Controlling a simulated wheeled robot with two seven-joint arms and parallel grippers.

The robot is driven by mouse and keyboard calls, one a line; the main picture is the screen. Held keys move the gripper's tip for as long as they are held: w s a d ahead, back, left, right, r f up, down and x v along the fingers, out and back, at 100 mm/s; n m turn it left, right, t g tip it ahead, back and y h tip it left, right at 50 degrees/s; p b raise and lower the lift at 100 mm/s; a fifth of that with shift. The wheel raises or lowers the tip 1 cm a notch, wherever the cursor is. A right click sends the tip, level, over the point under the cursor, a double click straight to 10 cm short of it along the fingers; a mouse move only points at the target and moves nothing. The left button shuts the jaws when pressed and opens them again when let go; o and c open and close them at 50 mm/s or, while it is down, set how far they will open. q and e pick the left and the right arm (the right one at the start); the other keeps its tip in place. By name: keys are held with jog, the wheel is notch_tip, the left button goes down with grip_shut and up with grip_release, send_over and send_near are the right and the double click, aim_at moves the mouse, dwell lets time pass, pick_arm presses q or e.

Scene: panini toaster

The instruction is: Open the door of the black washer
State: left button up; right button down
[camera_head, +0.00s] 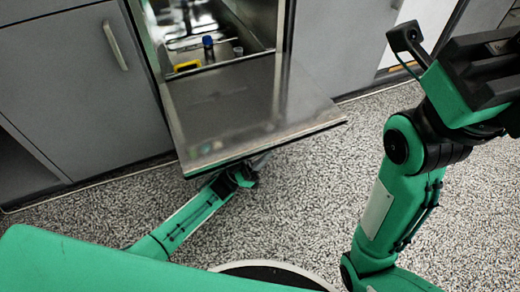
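The washer (152,42) is set between grey cabinets at the upper middle. Its door (235,105) is folded down and out, lying nearly flat, with its grey inner face up and its interior exposed. My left gripper (248,172) is below the door's outer edge. Its fingers are mostly hidden under the door, so I cannot tell whether they touch it or are open. My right gripper (480,80) is raised at the upper right, well away from the door. Its fingertips do not show clearly.
Inside the washer are a blue-capped item (208,48), a yellow item (187,66) and a small cup (238,51). Grey cabinets (60,85) flank it on the left and more (340,45) on the right. Speckled floor (300,210) is clear between my arms.

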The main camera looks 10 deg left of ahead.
pick_arm(q)
jog(key=p+v, duration=0.1)
jog(key=v, duration=1.2)
jog(key=shift+s+a+f+p, duration=0.15)
jog(key=shift+s+f+p, duration=0.05)
jog(key=shift+f+p, duration=0.15)
